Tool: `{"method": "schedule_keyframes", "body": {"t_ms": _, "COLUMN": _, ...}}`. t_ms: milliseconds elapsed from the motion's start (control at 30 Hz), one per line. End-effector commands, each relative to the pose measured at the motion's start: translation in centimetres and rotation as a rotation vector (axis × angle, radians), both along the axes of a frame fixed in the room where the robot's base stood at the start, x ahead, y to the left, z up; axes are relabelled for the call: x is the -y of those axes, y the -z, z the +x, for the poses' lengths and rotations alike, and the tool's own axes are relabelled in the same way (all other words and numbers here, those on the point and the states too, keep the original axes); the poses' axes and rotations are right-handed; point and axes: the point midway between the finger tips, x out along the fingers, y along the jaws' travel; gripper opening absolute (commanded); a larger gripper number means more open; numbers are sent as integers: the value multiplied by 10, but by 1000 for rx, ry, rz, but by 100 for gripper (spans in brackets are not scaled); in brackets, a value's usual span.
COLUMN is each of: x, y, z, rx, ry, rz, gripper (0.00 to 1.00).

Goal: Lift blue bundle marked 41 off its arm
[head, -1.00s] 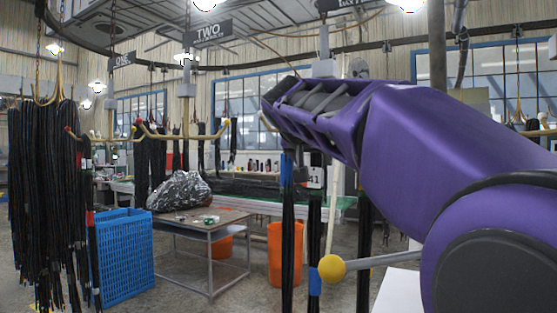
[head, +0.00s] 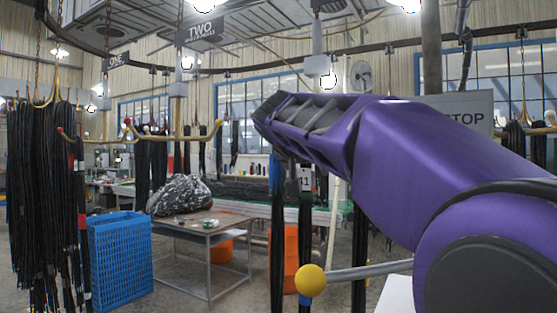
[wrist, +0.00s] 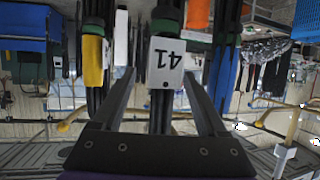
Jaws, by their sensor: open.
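The white tag marked 41 (wrist: 165,63) hangs on a dark hose bundle (wrist: 160,112) with a green band, in the middle of the wrist view, which looks upside down. The tag (head: 305,180) also shows in the head view, just below my arm's end. My gripper (wrist: 158,80) is open, with one finger on each side of the tagged bundle in the picture; I cannot tell whether either touches it. A bundle with a blue sleeve (wrist: 222,65) is beside it on the right, and one with a yellow sleeve (wrist: 93,62) on the left. The head view hides my fingers and the bundle's top.
A rod with a yellow ball end (head: 311,280) stands in front of the bundles. A table with a dark plastic-wrapped heap (head: 180,194), a blue crate (head: 121,255) and hanging black hoses (head: 40,200) are at the left. An orange bin (head: 290,255) stands behind the bundles.

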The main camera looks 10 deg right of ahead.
Motion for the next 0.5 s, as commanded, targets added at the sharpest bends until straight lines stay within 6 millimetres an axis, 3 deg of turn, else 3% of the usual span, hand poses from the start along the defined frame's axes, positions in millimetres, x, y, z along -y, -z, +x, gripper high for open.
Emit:
{"method": "schedule_keyframes", "body": {"t_ms": 333, "x": -2, "y": 2, "z": 1, "rx": 0, "ry": 0, "rz": 0, "gripper": 74}}
{"method": "schedule_keyframes", "body": {"t_ms": 500, "x": -2, "y": 2, "z": 1, "rx": 0, "ry": 0, "rz": 0, "gripper": 43}}
